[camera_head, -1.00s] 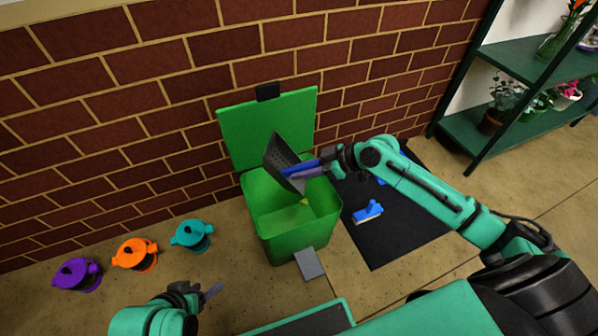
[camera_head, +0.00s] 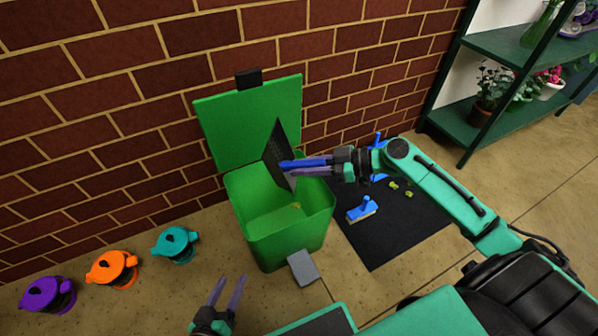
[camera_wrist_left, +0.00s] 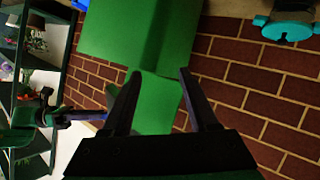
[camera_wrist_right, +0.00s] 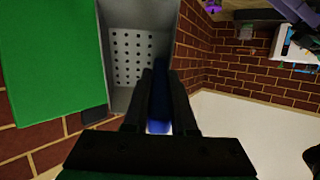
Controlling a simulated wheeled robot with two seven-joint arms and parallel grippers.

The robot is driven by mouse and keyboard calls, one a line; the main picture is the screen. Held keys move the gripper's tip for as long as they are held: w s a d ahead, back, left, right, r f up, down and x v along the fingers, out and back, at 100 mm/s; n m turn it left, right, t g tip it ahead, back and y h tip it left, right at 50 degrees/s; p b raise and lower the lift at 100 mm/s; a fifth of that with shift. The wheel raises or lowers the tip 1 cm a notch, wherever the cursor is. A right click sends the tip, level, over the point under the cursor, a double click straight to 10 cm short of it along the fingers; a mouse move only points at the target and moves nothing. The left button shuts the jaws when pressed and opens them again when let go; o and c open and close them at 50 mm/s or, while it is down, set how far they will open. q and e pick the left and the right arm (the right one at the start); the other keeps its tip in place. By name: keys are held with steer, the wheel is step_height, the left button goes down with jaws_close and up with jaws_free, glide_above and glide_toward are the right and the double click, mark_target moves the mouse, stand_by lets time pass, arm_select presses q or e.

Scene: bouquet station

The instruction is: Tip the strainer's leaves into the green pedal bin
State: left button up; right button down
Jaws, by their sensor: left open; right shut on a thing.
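The strainer (camera_head: 274,150) is a dark grey perforated pan with a blue handle. My right gripper (camera_head: 287,168) is shut on its handle and holds it steeply tilted above the bin's rear right part. In the right wrist view the visible face of the pan (camera_wrist_right: 128,60) looks bare. The green pedal bin (camera_head: 280,238) stands with its lid (camera_head: 245,125) raised against the wall. A small yellowish piece (camera_head: 297,205) shows inside it; part of the interior is hidden. My left gripper (camera_head: 230,279) is open and empty, low in front of the bin.
A grey pedal (camera_head: 303,267) juts from the bin's front. A black mat (camera_head: 400,235) to the right holds a blue brush (camera_head: 363,209) and a few small green pieces (camera_head: 393,185). Purple (camera_head: 48,294), orange (camera_head: 112,268) and turquoise (camera_head: 175,244) lidded pots stand left. A plant shelf (camera_head: 500,115) stands right.

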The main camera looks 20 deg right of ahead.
arm_select(q)
step_height(320, 180, down, 4)
steer(key=b, duration=0.3)
steer(key=w+a+r+t+b, duration=0.1)
steer(key=w+r+t, duration=0.3)
steer(key=r, duration=0.8)
steer(key=w+r+t+h+b, duration=0.1)
steer(key=w+r+t+b, duration=0.1)
steer(key=w+r+t, duration=0.3)
steer(key=shift+w+a+r+m+t+h, duration=0.35)
steer(key=shift+w+r, duration=1.5)
steer(key=shift+r, duration=1.6)
arm_select(e)
steer(key=shift+s+d+f+t+y, duration=0.35)
steer(key=shift+d+y, duration=0.1)
steer(key=shift+y, duration=0.1)
steer(key=shift+s+d+f+t+y, duration=0.25)
steer(key=shift+d+f+t+y, duration=0.1)
steer(key=shift+d+y, duration=0.15)
arm_select(q)
steer(key=shift+f, duration=0.15)
